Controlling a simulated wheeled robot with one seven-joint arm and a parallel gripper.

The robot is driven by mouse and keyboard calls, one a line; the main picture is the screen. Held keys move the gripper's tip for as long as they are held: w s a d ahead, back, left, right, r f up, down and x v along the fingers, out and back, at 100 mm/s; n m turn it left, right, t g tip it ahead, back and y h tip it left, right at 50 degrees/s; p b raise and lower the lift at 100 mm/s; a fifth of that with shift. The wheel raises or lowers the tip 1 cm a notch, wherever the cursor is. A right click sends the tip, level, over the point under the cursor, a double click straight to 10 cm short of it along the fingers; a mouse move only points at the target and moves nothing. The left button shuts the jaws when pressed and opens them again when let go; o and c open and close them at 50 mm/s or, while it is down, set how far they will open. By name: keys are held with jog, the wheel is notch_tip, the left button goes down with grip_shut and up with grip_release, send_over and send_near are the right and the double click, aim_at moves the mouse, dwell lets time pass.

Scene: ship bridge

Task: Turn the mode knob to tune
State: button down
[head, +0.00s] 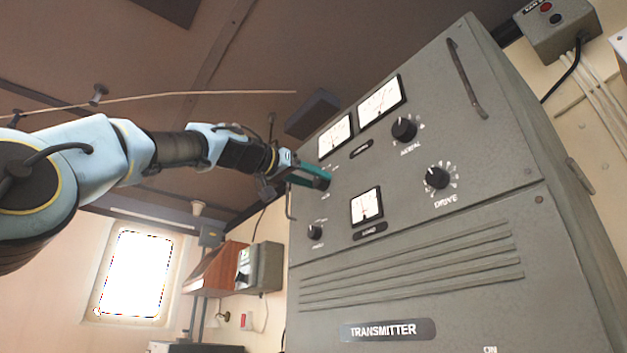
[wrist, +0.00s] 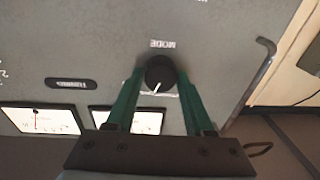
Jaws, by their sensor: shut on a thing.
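The mode knob (wrist: 159,73) is a round black knob on the grey transmitter panel (head: 410,285). In the wrist view its MODE label is upside down just above it, and its white pointer line points down and slightly left. The position markings are too small or hidden to read. My gripper (wrist: 160,80) has its two green fingers on either side of the knob, shut on it. In the head view my gripper (head: 321,179) reaches the panel's left side from the left, and it hides the mode knob.
Other black knobs are the drive knob (head: 437,177), an upper knob (head: 404,129) and a lower left knob (head: 315,232). White meters (head: 367,205) sit close by. A handle (wrist: 262,75) stands out at the panel's edge beside my gripper.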

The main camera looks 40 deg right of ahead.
jog(key=shift+c, duration=1.4)
grip_release()
jog(key=shift+a, duration=0.1)
jog(key=a+b, duration=0.6)
jog(key=a, duration=0.4)
jog(key=shift+s+a+f+b, duration=0.15)
jog(key=shift+a+f+b, duration=0.2)
jog(key=shift+f, duration=0.05)
